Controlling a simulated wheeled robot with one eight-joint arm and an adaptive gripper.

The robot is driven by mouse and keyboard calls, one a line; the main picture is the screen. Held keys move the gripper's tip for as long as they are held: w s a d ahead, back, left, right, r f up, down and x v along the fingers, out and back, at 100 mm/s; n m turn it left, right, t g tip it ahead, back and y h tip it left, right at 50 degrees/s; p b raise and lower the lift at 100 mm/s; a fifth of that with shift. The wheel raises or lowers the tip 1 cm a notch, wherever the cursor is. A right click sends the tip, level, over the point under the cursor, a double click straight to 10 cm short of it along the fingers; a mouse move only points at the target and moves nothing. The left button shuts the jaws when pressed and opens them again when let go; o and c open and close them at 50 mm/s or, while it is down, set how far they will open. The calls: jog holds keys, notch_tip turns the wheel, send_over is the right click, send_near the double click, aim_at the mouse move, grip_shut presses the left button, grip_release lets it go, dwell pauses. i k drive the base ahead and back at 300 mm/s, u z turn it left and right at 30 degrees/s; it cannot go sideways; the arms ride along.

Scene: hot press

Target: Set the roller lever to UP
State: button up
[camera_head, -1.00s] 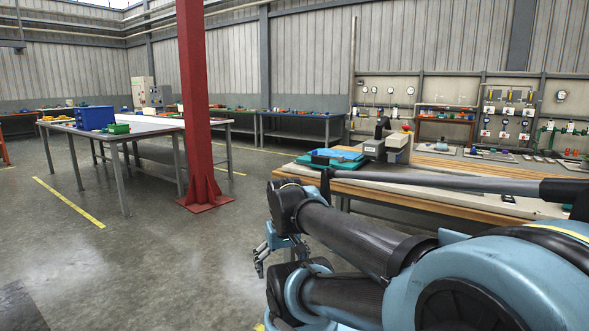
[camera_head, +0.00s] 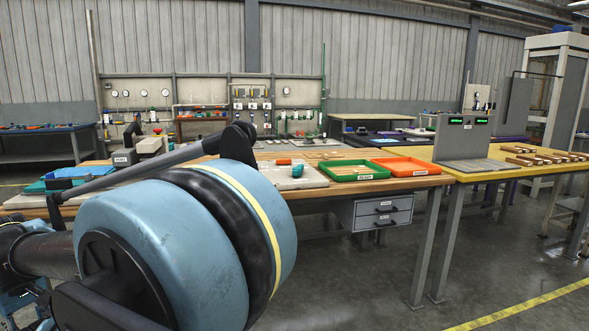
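A small grey machine (camera_head: 148,144) with a dark upright part and a label on its front stands on the wooden-topped bench (camera_head: 232,152), left of the middle. It may be the press. I cannot make out a roller lever on it or tell its setting. My blue and black arm fills the lower left and hides part of the bench. My gripper is not in view.
A green tray (camera_head: 352,171) and an orange tray (camera_head: 402,166) lie at the bench's right end, with drawers (camera_head: 383,212) below. A yellow table (camera_head: 468,176) with a grey display unit (camera_head: 463,136) stands to the right. Floor is clear at the lower right.

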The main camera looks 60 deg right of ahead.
aim_at(296, 171)
jog(key=z, duration=2.5)
jog(key=k, duration=1.3)
jog(key=z, duration=0.55)
jog(key=i, duration=2)
jog(key=u, duration=0.3)
